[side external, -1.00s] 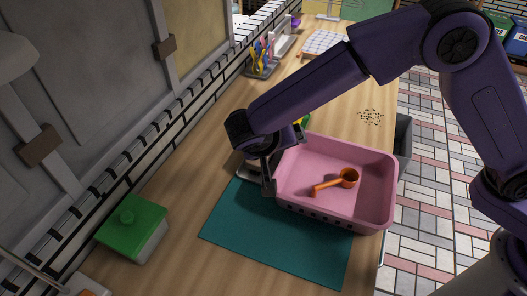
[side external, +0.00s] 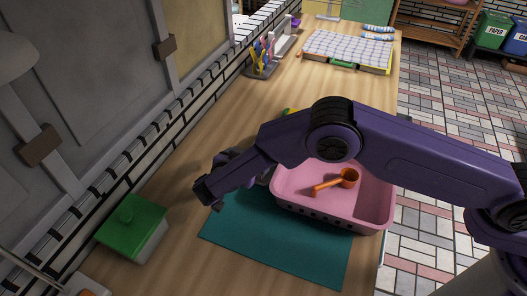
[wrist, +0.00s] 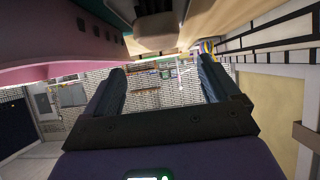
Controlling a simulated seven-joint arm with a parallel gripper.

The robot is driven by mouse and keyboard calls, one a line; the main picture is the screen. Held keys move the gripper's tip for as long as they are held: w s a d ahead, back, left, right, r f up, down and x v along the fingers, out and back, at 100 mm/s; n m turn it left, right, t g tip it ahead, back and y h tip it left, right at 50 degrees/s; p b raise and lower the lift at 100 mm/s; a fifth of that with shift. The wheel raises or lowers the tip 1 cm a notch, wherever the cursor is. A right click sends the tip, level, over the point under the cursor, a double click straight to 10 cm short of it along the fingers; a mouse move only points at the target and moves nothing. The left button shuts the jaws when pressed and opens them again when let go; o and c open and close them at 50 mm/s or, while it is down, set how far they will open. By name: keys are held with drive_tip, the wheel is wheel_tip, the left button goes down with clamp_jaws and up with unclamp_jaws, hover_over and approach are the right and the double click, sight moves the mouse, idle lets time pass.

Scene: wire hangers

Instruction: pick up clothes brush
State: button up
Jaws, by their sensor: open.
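A pale beige, rounded object with a dark part above it (wrist: 157,28) shows at the top middle of the wrist view; it may be the clothes brush, but I cannot be sure. My gripper (wrist: 165,80) is open, its two fingers wide apart with nothing between them. The beige object appears beyond the fingertips, not touching them. In the side view my gripper (side external: 232,160) is low beside the left edge of the pink basin, over the far edge of the teal mat (side external: 270,238). My wrist and forearm hide most of that spot, so no brush is clear there.
The pink basin (side external: 377,212) holds an orange scoop (side external: 335,183) and stands right of my gripper. A green-lidded box (side external: 132,222) is at left by the wall. Colourful upright items (side external: 263,60) and a checked cloth (side external: 350,48) are farther back.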

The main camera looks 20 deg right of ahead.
drive_tip(key=x, duration=1.1)
drive_tip(key=shift+w+r, duration=0.15)
drive_tip(key=shift+w, duration=0.05)
drive_tip(key=c, duration=1.1)
